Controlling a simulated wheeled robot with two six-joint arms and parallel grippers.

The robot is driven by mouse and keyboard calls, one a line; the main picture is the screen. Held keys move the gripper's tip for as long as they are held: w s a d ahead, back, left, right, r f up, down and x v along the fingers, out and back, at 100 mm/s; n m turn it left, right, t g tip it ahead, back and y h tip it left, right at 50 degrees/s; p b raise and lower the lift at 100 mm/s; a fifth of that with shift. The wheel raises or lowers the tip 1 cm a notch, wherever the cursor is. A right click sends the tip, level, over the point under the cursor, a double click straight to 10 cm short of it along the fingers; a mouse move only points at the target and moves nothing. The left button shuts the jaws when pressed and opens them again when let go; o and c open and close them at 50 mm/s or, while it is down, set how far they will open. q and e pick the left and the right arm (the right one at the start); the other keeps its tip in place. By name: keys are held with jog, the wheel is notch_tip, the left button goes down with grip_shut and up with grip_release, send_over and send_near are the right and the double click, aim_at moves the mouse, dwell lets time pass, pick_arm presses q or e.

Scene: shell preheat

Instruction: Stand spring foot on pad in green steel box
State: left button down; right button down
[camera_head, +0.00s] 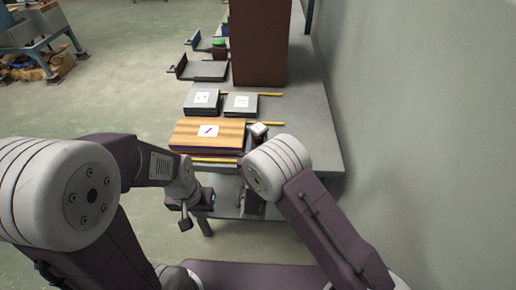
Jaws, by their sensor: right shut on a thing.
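My left gripper (198,208) hangs low in front of the near table edge, its fingers apart and nothing seen between them. My right arm folds at a white joint, which covers much of what lies beyond. The right gripper (250,204) shows only in part below that joint. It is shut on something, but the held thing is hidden. I cannot make out the spring foot, the pad or a green steel box. A small dark block with a white top (259,131) shows just beyond the right arm, by the wooden board.
The grey table (310,130) runs away along the wall.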

aim_at(258, 146)
jog(key=shift+f+b, duration=0.45)
jog(key=shift+f, duration=1.5)
jog(key=shift+s+f, duration=0.1)
jog(key=c, duration=0.9)
grip_release()
jog(key=shift+c, duration=0.2)
jog(key=shift+r, duration=0.25)
jog(key=s, duration=0.7)
jog(key=shift+s+f, duration=0.15)
jog(key=shift+s, duration=0.1)
